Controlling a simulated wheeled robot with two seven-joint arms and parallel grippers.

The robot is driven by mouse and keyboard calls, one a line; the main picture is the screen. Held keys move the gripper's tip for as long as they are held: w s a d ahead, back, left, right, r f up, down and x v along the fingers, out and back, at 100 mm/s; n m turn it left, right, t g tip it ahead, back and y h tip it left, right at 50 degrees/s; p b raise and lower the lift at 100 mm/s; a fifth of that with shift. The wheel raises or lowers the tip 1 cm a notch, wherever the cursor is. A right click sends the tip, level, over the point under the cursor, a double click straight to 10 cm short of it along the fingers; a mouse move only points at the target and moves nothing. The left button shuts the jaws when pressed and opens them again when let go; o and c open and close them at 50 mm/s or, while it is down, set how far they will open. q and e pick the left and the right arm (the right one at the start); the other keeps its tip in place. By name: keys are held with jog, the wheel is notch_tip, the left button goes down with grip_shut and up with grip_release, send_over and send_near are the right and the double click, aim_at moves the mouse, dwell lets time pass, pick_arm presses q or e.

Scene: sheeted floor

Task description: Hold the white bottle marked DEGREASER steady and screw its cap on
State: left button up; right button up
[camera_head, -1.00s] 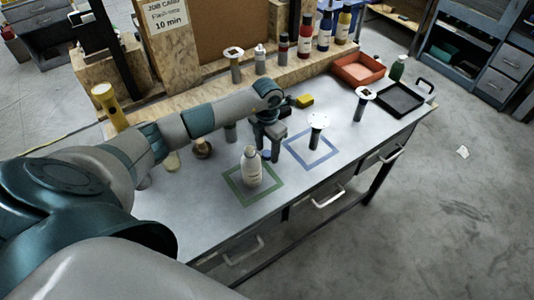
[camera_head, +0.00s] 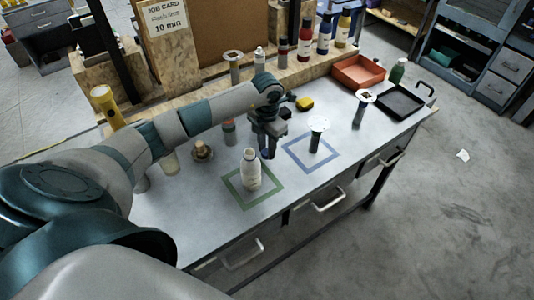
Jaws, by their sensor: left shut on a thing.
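The white bottle (camera_head: 251,171) stands upright inside the green square outline on the bench; its label is too small to read. Its narrow white neck points up and no gripper touches it. My left gripper (camera_head: 268,153) is just behind and to the right of the bottle, pointing down, apart from it. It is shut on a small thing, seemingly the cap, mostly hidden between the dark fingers. My right gripper is not in view.
A round dark-based item (camera_head: 202,152) is at left. The bench front is clear.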

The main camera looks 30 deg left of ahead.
pick_arm(q)
notch_tip(320, 180, up, 6)
jog(key=b, duration=0.2)
jog(key=shift+r+b, duration=0.25)
jog(key=shift+b, duration=0.05)
jog(key=shift+r, duration=0.6)
jog(key=s+d+r+m+b, duration=0.1)
jog(key=s+d+m, duration=0.5)
jog(key=m, duration=1)
jog(key=s+d+r+m+b, duration=0.2)
jog(key=s+d+m, duration=0.5)
jog(key=m, duration=1)
jog(key=shift+d+b, duration=0.9)
jog(key=shift+d, duration=0.35)
